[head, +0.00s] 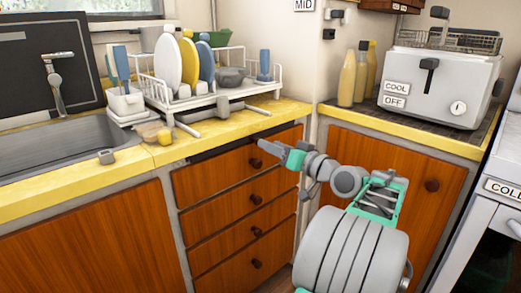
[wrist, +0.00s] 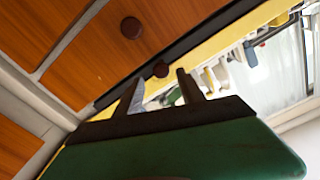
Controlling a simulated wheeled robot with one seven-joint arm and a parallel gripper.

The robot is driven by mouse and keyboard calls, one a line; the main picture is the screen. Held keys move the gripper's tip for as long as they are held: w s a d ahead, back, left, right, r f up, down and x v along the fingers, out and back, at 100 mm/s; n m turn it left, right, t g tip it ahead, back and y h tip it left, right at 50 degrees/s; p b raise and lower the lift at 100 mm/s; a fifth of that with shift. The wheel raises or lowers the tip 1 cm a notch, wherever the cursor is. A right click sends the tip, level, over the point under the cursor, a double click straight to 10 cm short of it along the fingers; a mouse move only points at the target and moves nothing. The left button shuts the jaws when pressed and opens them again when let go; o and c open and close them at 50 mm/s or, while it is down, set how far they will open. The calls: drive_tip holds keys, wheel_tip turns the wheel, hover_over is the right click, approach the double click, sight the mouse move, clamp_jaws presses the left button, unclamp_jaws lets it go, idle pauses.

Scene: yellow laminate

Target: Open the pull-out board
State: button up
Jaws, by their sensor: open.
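The pull-out board shows as a thin dark strip (head: 222,147) under the yellow counter edge, above the top drawer (head: 215,172). It looks closed. In the wrist view the dark strip (wrist: 208,38) runs diagonally, with a small round brown knob (wrist: 160,69) at it. My gripper (head: 264,143) is at the right part of the strip, just above the top drawer's knob (head: 256,163). In the wrist view my open gripper (wrist: 157,82) has its two dark fingers on either side of the small knob in the picture. I cannot tell whether they touch it.
Several wooden drawers with round knobs lie below, and a cupboard door (head: 395,170) stands to the right. On the counter are a dish rack (head: 215,100), a sink (head: 60,140), a toaster (head: 440,85) and bottles (head: 347,78). The lower drawer fronts are clear.

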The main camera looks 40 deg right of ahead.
drive_tip(key=w, duration=0.5)
drive_tip(key=shift+w+a+b, duration=0.1)
drive_tip(key=shift+a+b, duration=0.2)
drive_tip(key=shift+b, duration=0.1)
drive_tip(key=shift+c, duration=0.4)
drive_tip(key=shift+f, duration=0.1)
clamp_jaws()
